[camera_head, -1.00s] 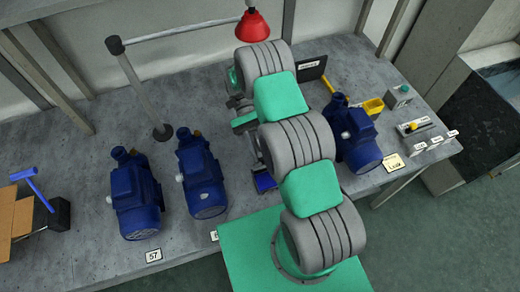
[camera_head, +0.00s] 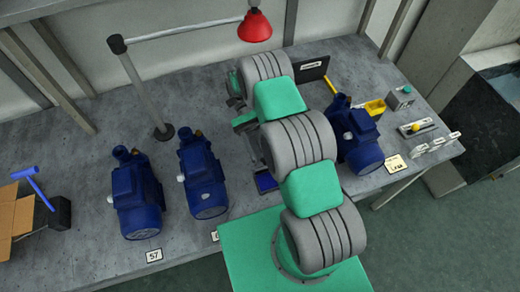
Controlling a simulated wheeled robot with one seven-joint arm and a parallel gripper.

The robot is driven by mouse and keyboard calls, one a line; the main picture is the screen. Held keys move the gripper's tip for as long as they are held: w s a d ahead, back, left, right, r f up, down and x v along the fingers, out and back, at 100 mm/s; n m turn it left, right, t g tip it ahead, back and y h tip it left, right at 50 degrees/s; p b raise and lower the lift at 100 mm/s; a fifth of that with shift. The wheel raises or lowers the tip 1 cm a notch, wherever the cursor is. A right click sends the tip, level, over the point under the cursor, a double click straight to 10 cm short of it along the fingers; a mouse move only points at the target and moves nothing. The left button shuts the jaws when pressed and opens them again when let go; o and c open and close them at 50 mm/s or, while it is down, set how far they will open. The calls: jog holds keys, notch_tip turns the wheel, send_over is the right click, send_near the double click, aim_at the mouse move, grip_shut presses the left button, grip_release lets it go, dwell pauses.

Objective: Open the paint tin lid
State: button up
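I cannot make out a paint tin or its lid in the head view; my arm covers the middle of the bench. My green and grey arm (camera_head: 300,140) rises from its green base and reaches over the bench. Part of its wrist (camera_head: 245,120) shows just left of the upper arm. The fingers of my gripper are hidden or too small to tell, so I cannot see whether they hold anything. A small blue item (camera_head: 265,182) with a dark edge shows on the bench beside the arm, partly covered.
Blue pumps stand on the grey bench, two at left (camera_head: 137,195) (camera_head: 202,178) and one right of the arm (camera_head: 358,140). A red lamp (camera_head: 255,26) hangs above. A yellow bin (camera_head: 375,108), a control box (camera_head: 401,97) and a cardboard box (camera_head: 18,218) sit toward the sides.

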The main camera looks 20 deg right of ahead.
jog(key=s+r, duration=0.1)
jog(key=r, duration=0.1)
jog(key=s+r, duration=0.2)
jog(key=r, duration=0.1)
jog(key=s+r, duration=0.1)
jog(key=r, duration=0.2)
jog(key=shift+s+r, duration=0.15)
jog(key=shift+s, duration=0.2)
jog(key=s+r+b, duration=0.1)
jog(key=s+r, duration=0.3)
jog(key=s, duration=0.5)
jog(key=shift+s+r, duration=0.2)
jog(key=shift+r, duration=0.1)
